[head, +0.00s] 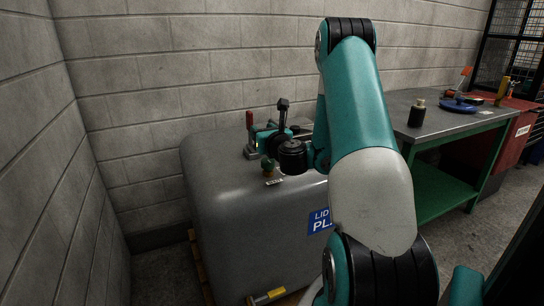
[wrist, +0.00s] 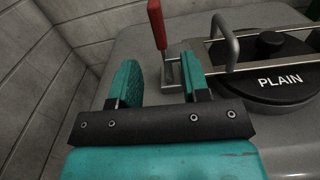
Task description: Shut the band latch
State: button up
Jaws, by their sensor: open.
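The band latch has an upright red lever (wrist: 157,25), which also shows in the head view (head: 249,120). Its metal base and bars run across a black lid (wrist: 265,82) marked PLAIN, on top of a grey tank (head: 225,195). A bent grey metal loop (wrist: 229,45) stands over the bars. My gripper (wrist: 158,80) is open and empty, with its teal fingers apart. In the wrist view the red lever stands beyond the gap between the fingers, nearer the right finger; I see no clear contact. In the head view my wrist and arm hide most of the lid.
A block wall stands close behind and left of the tank. A blue sign (head: 320,220) is on the tank's front. At right, a grey-topped bench (head: 440,136) holds a dark bottle (head: 417,113) and a blue dish (head: 459,106). A yellow-handled tool (head: 268,296) lies low in front.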

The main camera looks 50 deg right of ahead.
jog(key=b+v, duration=0.4)
jog(key=shift+s+a+f, duration=0.15)
jog(key=shift+s+f, duration=0.05)
jog(key=shift+s, duration=0.2)
jog(key=shift+s+a+r+b, duration=0.2)
jog(key=shift+s+a+b, duration=0.15)
jog(key=shift+s, duration=0.15)
